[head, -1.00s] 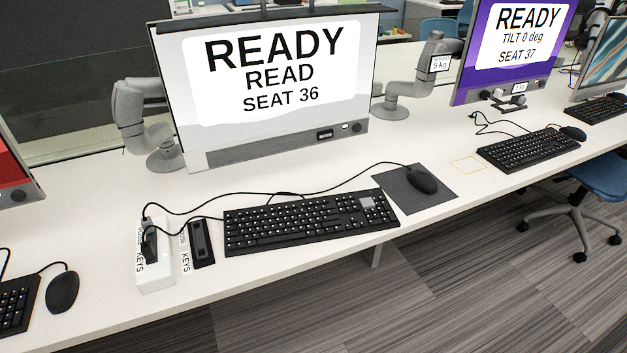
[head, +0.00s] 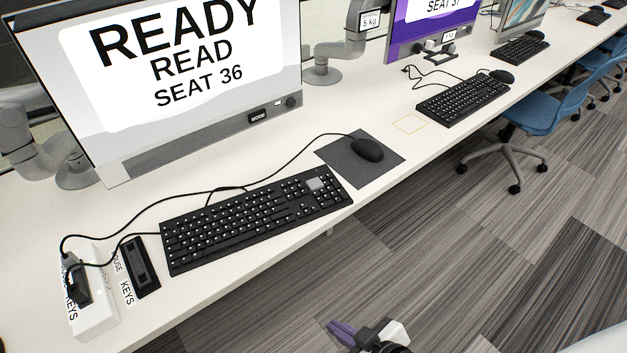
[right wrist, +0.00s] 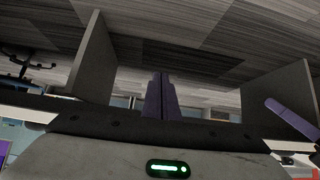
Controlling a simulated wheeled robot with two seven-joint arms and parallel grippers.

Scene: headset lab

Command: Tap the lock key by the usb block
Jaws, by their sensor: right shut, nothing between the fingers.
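The white usb block (head: 98,318) lies at the lower left of the desk in the head view, with black plugs and cables on it. A black slotted block (head: 141,266) lies beside it. The black keyboard (head: 250,222) is to their right, with a small grey patch (head: 315,184) near its top right corner. I cannot make out lettering on its keys, so I cannot tell which is the lock key. My right gripper (head: 343,330) is at the bottom of the head view, off the desk's front edge. Its purple fingers (right wrist: 160,97) are shut and empty in the right wrist view. My left gripper is out of view.
A monitor (head: 170,80) reading READY READ SEAT 36 stands behind the keyboard. A black mouse (head: 367,149) sits on a dark mat (head: 345,165). Another keyboard (head: 462,100) and a blue chair (head: 545,115) are farther right. Floor lies before the desk.

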